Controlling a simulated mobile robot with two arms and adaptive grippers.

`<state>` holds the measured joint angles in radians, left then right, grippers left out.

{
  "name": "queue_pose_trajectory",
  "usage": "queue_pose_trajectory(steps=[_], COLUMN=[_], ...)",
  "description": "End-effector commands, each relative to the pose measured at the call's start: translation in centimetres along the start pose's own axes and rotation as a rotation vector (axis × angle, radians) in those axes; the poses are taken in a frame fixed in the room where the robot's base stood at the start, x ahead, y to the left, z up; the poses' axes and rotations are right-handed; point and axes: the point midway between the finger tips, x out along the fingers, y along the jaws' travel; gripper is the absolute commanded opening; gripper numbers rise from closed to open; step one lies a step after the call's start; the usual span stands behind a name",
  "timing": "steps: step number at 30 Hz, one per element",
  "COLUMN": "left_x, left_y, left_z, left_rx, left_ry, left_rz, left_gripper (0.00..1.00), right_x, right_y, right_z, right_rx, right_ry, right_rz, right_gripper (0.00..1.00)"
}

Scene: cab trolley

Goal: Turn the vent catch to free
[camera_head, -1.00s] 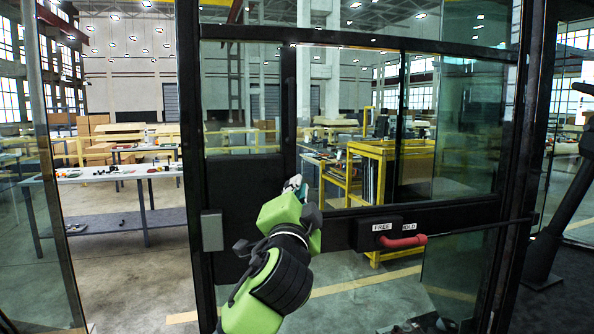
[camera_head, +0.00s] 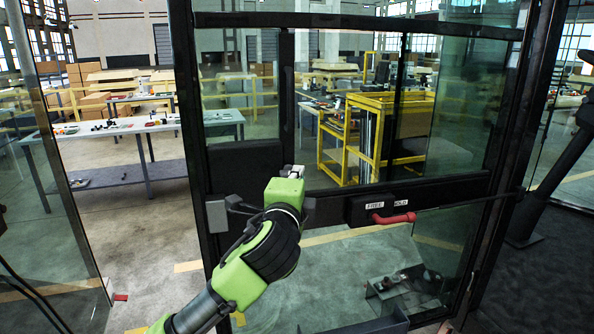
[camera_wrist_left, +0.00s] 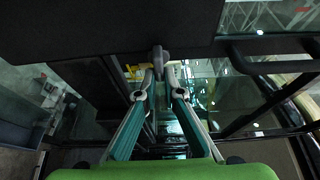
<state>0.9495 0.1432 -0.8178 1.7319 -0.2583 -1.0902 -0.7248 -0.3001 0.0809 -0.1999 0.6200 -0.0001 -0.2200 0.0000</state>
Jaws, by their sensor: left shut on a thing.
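The vent catch is a black box (camera_head: 358,211) with a red handle (camera_head: 393,218) on the dark crossbar of a glazed panel. Labels FREE and HOLD sit above the handle, FREE on the left; the handle points right, to the HOLD side. My left gripper (camera_head: 292,172) is at the crossbar, left of the catch and apart from the red handle. In the left wrist view my left gripper (camera_wrist_left: 161,85) has its fingertips closed about a small dark grey knob (camera_wrist_left: 158,60). In the head view the hand hides that knob. My right gripper is not seen.
The dark-framed panel with a grey plate (camera_head: 217,214) at its left edge stands in front of me. An open gap lies left of it, beside a glass pane (camera_head: 60,170). Beyond are a workbench (camera_head: 110,127) and a yellow rack (camera_head: 385,100).

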Motion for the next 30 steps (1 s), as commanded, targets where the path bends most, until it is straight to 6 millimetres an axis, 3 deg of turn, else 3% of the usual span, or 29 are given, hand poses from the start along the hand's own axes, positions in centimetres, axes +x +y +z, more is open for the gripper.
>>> queue_pose_trajectory(steps=[12,13,14,15,25,30], left_x=[0.0,0.0,0.0,0.0,-0.1,-1.4], left_y=[0.2,0.2,0.2,0.2,0.1,0.1], left_z=[-0.1,-0.1,0.0,0.0,0.0,-0.1], left_rx=[0.009,0.009,0.008,0.008,0.007,0.006], left_ry=[0.000,0.000,0.000,0.000,0.000,0.001], left_rz=[0.005,0.005,0.005,0.005,0.003,0.003], left_gripper=[0.00,0.16,0.24,0.25,0.25,0.25], right_x=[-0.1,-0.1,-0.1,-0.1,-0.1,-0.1], right_y=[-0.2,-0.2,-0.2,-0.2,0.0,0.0], right_z=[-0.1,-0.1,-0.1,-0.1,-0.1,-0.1], right_rx=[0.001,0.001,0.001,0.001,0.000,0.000], right_ry=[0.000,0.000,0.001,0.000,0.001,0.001], right_rz=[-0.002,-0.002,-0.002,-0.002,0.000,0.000], right_gripper=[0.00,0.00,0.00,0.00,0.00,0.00])
